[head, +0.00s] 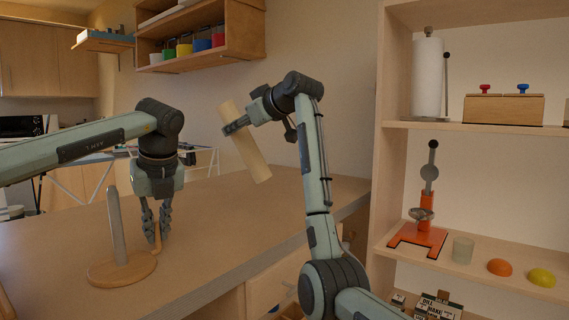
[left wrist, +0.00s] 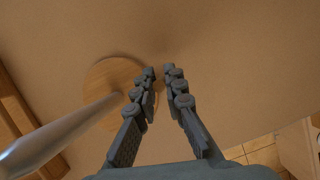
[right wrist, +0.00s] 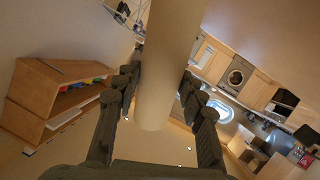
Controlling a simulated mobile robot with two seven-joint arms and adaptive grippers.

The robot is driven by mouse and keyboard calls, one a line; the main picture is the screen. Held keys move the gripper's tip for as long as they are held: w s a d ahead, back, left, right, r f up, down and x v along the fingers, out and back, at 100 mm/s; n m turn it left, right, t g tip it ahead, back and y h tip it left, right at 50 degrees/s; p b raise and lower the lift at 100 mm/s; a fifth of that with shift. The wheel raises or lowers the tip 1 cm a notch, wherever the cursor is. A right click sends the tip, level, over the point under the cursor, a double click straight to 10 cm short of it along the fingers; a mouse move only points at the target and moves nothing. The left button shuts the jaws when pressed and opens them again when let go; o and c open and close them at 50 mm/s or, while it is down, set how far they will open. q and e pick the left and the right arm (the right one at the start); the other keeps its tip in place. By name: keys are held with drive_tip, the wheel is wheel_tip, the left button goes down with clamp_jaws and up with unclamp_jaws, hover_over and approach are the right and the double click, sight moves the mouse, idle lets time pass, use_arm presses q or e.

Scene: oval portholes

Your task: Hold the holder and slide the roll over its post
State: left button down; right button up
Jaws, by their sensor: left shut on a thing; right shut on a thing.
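The holder has a round wooden base (head: 108,274), an upright grey post (head: 116,228) and a short wooden side rod (head: 157,243). It stands on the worktop. My left gripper (head: 157,232) points down and is shut on the side rod at the base's right edge. In the left wrist view the post (left wrist: 62,136) and base (left wrist: 105,82) lie left of the fingers. My right gripper (head: 236,126) is shut on the pale roll (head: 247,150), which it holds tilted in the air, right of and above the post. The roll (right wrist: 166,70) stands between the fingers in the right wrist view.
The wooden worktop (head: 210,218) is clear around the holder. On the right, a shelf unit (head: 385,125) holds a paper towel roll (head: 428,78), a wooden box (head: 504,108) and an orange stand (head: 420,240). A wall shelf with coloured mugs (head: 202,45) hangs at the back.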

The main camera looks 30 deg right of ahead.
drive_tip(key=a+r+n+g+y, duration=0.1)
drive_tip(key=a+r+n+y, duration=0.3)
drive_tip(key=a+r+y, duration=0.75)
drive_tip(key=s+a+r+n+g, duration=0.2)
drive_tip(key=a+g, duration=0.1)
drive_tip(key=a, duration=0.3)
drive_tip(key=s+a+r+n+g, duration=0.1)
drive_tip(key=s+a+g, duration=0.1)
drive_tip(key=a, duration=0.4)
drive_tip(key=s+a+f+n+g+y, duration=0.3)
drive_tip(key=s+f+n+g, duration=0.2)
drive_tip(key=s+f+g, duration=0.2)
drive_tip(key=shift+s+a+n+g, duration=0.25)
drive_tip(key=shift+s+n+g, duration=0.2)
drive_tip(key=shift+g, duration=0.85)
drive_tip(key=shift+d+f+y, duration=0.1)
drive_tip(key=shift+f+y, duration=0.15)
drive_tip(key=shift+f, duration=0.2)
drive_tip(key=shift+f, duration=0.3)
